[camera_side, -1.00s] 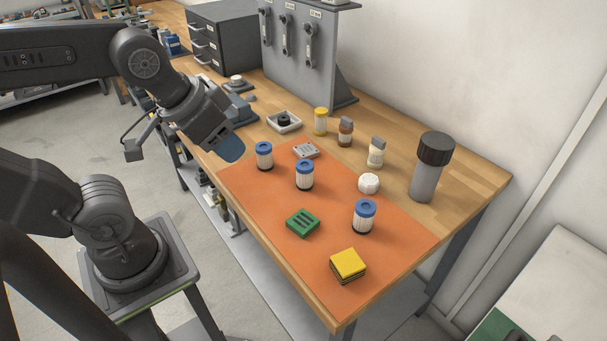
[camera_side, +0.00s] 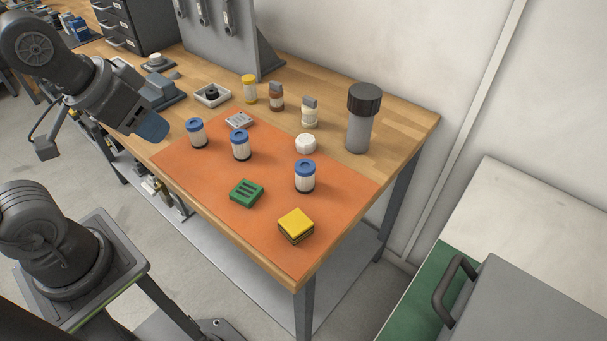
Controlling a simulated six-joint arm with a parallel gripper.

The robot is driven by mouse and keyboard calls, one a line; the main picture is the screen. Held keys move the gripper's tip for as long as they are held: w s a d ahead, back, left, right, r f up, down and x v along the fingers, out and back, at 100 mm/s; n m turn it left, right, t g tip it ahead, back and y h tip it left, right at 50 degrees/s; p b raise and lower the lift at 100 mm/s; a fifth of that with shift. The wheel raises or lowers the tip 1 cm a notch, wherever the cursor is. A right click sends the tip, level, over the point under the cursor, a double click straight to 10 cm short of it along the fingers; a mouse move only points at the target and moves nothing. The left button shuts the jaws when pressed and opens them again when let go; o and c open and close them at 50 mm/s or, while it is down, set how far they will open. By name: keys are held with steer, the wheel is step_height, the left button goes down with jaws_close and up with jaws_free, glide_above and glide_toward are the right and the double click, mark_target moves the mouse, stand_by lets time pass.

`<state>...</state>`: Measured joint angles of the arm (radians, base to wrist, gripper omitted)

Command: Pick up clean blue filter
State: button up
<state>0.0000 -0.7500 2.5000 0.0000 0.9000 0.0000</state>
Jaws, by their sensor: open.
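I cannot tell from this view which is clean. My gripper (camera_side: 153,128) is open and holds nothing visible. It hangs above the table's left edge, to the left of the left filter and apart from it. Its blue-grey tip shows, but the gap between the fingers is hidden.
A green slotted block (camera_side: 246,193) and a yellow-topped block (camera_side: 296,226) lie on the mat's near part. A grey plate (camera_side: 240,121), white round piece (camera_side: 306,144), small bottles (camera_side: 276,97) and black-capped cylinder (camera_side: 361,120) stand farther back. A grey panel (camera_side: 222,45) rises behind.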

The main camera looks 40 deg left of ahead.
steer(key=o, duration=0.6)
steer(key=n+g, duration=0.6)
steer(key=n, duration=1.4)
glide_above(194, 123)
step_height(194, 123, down, 8)
step_height(194, 123, down, 14)
steer(key=shift+a+r, duration=0.1)
